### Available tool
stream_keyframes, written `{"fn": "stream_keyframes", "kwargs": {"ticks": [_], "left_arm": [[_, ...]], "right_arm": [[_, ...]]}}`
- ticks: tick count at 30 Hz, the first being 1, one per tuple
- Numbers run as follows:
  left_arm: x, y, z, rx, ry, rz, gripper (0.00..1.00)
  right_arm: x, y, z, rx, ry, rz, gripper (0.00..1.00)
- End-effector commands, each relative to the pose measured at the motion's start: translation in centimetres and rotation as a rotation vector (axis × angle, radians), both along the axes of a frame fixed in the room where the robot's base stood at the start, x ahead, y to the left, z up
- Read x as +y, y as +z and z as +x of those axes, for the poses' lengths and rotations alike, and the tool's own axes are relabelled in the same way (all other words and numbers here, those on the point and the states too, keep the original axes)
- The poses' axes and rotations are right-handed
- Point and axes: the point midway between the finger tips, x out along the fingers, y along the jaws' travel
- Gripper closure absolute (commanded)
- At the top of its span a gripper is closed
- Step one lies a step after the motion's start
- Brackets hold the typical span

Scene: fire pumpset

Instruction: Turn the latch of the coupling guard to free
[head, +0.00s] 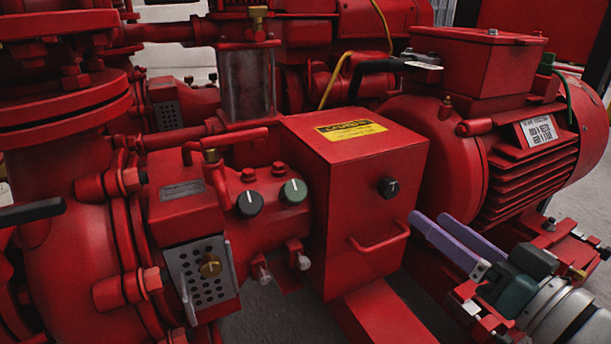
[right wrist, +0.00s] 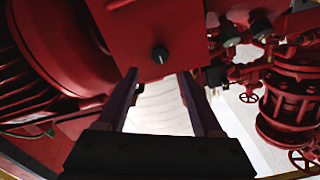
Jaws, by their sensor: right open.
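The coupling guard (head: 365,225) is a red box with a yellow caution label on top and a red handle on its front face. Its latch (head: 388,187) is a small black knob with a pale mark, high on the right-hand face. In the right wrist view the latch (right wrist: 160,54) shows ahead, between the fingertips and a little above them. My right gripper (head: 429,217) has purple fingers, open and empty. It is right of the latch and slightly lower in the head view, apart from it. My left gripper is not in view.
A red finned motor (head: 510,150) stands right of the guard, behind my right arm. Left of the guard are two dark knobs (head: 249,203) and a perforated grey plate (head: 190,275) with a brass knob. A red handle (head: 380,240) sticks out below the latch.

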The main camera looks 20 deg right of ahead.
Motion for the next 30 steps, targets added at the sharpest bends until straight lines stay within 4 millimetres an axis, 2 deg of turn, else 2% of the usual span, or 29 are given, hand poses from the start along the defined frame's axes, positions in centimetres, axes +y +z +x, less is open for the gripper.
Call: {"fn": "stream_keyframes", "kwargs": {"ticks": [1, 6, 12, 16, 24, 30], "left_arm": [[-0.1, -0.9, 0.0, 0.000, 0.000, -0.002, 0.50], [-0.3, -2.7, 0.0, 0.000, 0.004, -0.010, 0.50], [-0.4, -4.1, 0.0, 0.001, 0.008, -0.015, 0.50], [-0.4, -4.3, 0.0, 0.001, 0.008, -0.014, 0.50], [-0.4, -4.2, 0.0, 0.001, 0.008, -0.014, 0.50], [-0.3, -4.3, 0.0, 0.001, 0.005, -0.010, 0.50]], "right_arm": [[0.1, -0.2, 1.1, -0.006, 0.001, -0.002, 0.33], [0.4, -0.4, 4.4, -0.006, 0.002, -0.002, 0.33], [0.6, -0.2, 7.2, -0.003, 0.001, -0.002, 0.33], [0.6, -0.1, 7.9, 0.000, 0.000, -0.001, 0.33], [0.7, 0.0, 8.1, 0.001, -0.001, 0.000, 0.34], [0.7, 0.0, 8.0, 0.001, -0.001, 0.000, 0.56]]}}
